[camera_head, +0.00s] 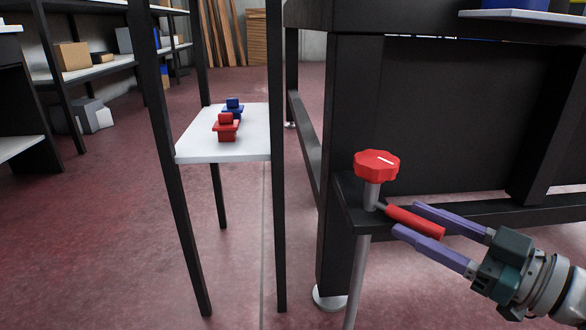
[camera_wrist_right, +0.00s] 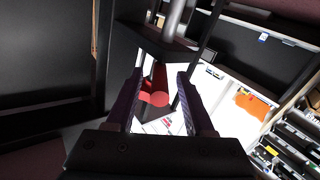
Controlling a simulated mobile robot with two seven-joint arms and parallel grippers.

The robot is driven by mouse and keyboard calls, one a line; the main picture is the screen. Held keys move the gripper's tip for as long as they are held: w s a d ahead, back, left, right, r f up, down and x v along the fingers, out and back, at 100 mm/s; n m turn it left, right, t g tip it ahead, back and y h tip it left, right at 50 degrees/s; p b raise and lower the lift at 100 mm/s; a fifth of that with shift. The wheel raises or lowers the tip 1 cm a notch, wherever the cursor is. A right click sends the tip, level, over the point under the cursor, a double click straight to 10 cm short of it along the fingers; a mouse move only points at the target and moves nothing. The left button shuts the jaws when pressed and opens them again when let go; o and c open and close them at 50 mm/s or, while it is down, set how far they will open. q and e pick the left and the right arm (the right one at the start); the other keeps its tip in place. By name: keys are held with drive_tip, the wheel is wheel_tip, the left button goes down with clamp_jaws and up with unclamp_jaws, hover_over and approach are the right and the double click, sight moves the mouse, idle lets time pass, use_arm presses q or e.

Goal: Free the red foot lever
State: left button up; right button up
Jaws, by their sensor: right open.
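The red foot lever (camera_head: 415,222) is a short red bar that sticks out to the right from a black bracket (camera_head: 350,205) on the table leg. My right gripper (camera_head: 405,219) is open, with its purple fingers on either side of the lever. In the right wrist view the lever (camera_wrist_right: 155,92) shows between the two fingers (camera_wrist_right: 157,88), with a gap visible on each side. A red knob (camera_head: 376,165) with a white mark sits on a grey post above the bracket. My left gripper is not in view.
A small white shelf (camera_head: 190,148) on black legs holds a red part (camera_head: 226,128) and a blue part (camera_head: 233,108) to the left. The black table frame (camera_head: 350,110) stands close behind the lever. The floor (camera_head: 110,230) at the left is clear.

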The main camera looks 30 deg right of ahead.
drive_tip(key=s+d+p, duration=0.1)
drive_tip(key=s+p, duration=0.1)
drive_tip(key=s, duration=0.7)
drive_tip(key=shift+s+d+p, duration=0.3)
drive_tip(key=shift+s+d, duration=0.05)
drive_tip(key=shift+s, duration=0.05)
drive_tip(key=shift+c, duration=0.2)
